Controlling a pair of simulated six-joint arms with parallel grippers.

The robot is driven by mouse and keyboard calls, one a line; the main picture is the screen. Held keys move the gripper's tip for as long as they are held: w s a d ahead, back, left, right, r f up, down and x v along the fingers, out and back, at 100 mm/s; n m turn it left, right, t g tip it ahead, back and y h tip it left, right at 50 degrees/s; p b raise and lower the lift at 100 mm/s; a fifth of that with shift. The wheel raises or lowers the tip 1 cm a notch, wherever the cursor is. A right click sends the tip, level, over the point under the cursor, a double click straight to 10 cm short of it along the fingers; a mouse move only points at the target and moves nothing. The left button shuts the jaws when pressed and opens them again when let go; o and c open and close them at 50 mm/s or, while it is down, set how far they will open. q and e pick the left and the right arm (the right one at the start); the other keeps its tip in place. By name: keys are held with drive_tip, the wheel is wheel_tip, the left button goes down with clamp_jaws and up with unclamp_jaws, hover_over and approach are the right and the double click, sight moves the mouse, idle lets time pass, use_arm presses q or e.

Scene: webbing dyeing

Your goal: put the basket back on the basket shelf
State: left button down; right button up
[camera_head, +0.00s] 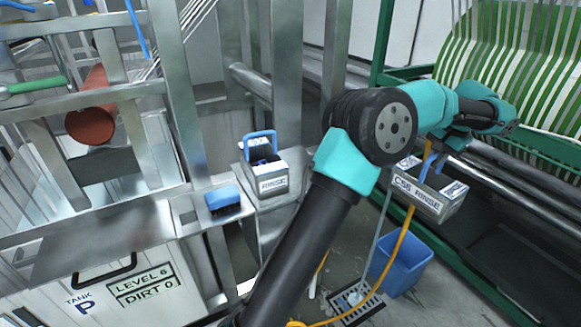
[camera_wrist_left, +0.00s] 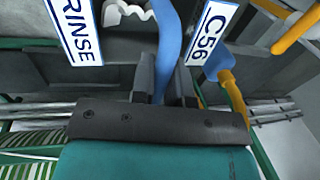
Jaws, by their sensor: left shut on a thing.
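A small grey metal basket (camera_head: 428,203) with a "C56 RINSE" label and a blue handle hangs in the air at the right of the head view. My left gripper (camera_head: 441,150) is above it, partly hidden by my own arm. In the left wrist view the gripper's jaws (camera_wrist_left: 165,82) are shut on the basket's blue handle (camera_wrist_left: 168,40), with parts of the white label on either side. A second grey basket (camera_head: 272,184), labelled "RINSE", stands on a metal ledge (camera_head: 270,215) near the middle. I cannot tell for sure which surface is the basket shelf. My right gripper is out of view.
A blue brush (camera_head: 223,198) lies left of the standing basket. A metal frame (camera_head: 170,75) rises at the left above a tank (camera_head: 110,290) marked "TANK P". A blue bucket (camera_head: 402,265) and an orange hose (camera_head: 389,262) are below the held basket. A green-striped drum (camera_head: 530,70) stands at right.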

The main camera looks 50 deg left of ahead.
use_arm(q)
drive_tip(key=s+a+r+m, duration=0.1)
drive_tip(key=s+a+r, duration=0.2)
drive_tip(key=a+r, duration=0.25)
drive_tip(key=s+a+r, duration=0.3)
drive_tip(key=a+r, duration=0.1)
drive_tip(key=r, duration=0.3)
drive_tip(key=s+a, duration=0.6)
drive_tip(key=a, duration=0.7)
drive_tip(key=s+a, duration=0.7)
drive_tip(key=a, duration=0.5)
drive_tip(key=shift+s+a, duration=0.25)
drive_tip(key=shift+a, duration=0.15)
wheel_tip(320, 180, down, 6)
drive_tip(key=shift+f, duration=1.95)
